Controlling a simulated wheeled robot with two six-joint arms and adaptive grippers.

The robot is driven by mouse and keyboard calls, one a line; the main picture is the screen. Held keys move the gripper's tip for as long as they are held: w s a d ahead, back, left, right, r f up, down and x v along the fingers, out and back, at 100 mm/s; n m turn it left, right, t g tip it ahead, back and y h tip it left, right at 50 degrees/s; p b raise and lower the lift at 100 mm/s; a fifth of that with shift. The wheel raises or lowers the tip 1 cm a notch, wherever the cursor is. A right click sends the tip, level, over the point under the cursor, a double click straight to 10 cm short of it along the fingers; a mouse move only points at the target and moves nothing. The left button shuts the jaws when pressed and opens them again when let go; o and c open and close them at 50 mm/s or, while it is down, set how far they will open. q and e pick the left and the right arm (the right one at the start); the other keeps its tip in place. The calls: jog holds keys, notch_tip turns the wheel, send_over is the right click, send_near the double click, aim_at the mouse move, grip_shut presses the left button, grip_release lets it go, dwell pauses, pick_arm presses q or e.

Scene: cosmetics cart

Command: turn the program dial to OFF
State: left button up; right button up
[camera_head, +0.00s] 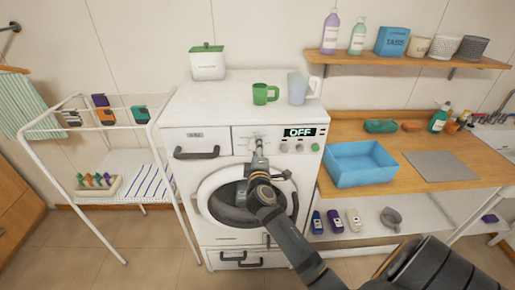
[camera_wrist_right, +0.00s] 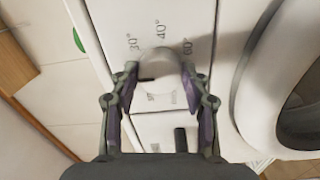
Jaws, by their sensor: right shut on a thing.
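The washing machine (camera_head: 215,110) is white, with a black display (camera_head: 299,132) that reads OFF. In the right wrist view the program dial (camera_wrist_right: 160,82) is a pale round knob with a dark mark towards its left side. Labels 30°, 40° and 60° are printed around it, and smaller marks below it are hard to read. My right gripper (camera_head: 258,147) is at the front panel, shut on the dial, with one finger on each side of it in the wrist view. In the head view the gripper mostly hides the dial. My left gripper is not in view.
A green mug (camera_head: 264,94), a pale mug (camera_head: 298,88) and a white box (camera_head: 207,63) stand on the machine. The round door (camera_head: 213,181) is below the panel, behind my arm. A drying rack (camera_head: 84,203) stands left; a blue bin (camera_head: 360,167) is on the counter right.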

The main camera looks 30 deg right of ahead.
dwell(0.5)
jog(key=o, duration=1.1)
jog(key=shift+o, duration=0.2)
jog(key=v, duration=0.7)
jog(key=shift+s, duration=0.2)
jog(key=shift+a, duration=0.1)
